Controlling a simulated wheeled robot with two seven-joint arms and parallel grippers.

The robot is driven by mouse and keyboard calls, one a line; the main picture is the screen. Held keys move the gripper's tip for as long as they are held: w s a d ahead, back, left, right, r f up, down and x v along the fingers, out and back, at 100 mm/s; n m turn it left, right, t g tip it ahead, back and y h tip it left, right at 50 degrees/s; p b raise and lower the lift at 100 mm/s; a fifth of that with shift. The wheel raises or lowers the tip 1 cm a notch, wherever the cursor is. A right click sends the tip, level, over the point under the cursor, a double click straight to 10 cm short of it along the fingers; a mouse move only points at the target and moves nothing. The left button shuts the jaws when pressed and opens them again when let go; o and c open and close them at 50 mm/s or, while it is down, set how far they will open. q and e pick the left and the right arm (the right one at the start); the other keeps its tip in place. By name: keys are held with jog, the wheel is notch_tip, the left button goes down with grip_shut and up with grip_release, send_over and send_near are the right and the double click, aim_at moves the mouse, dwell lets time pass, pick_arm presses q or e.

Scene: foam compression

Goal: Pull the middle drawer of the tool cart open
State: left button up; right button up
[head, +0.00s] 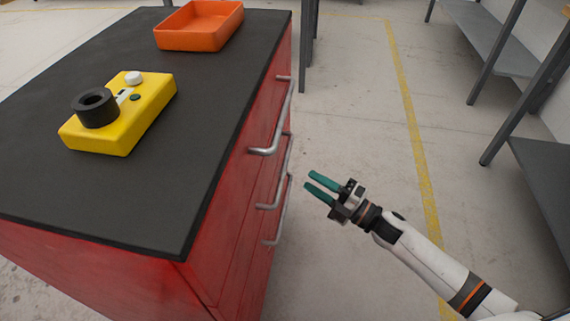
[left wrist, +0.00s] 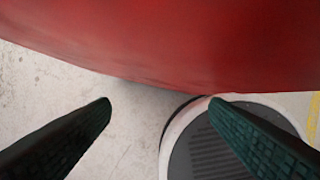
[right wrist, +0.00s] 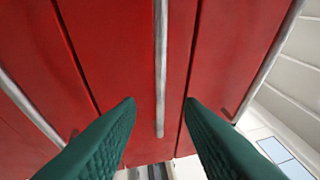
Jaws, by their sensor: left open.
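The red tool cart (head: 215,245) has a dark top and three silver bar handles on its right face. The middle drawer's handle (head: 279,180) sits between the top handle (head: 279,118) and the bottom handle (head: 282,215). The drawer fronts look flush. My right gripper (head: 308,179) is open and empty, a short way right of the middle handle. In the right wrist view the middle handle (right wrist: 161,65) runs lengthwise between the two green fingers, beyond their tips. My left gripper (left wrist: 160,103) is open and empty near a red surface (left wrist: 180,45); it is out of the head view.
A yellow device (head: 125,115) with a black ring and an orange tray (head: 199,27) stand on the cart top. Grey shelving (head: 500,45) stands at the right.

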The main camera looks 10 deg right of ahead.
aim_at(285, 163)
jog(key=x, duration=0.9)
jog(key=shift+w, duration=0.1)
jog(key=shift+c, duration=0.5)
grip_shut()
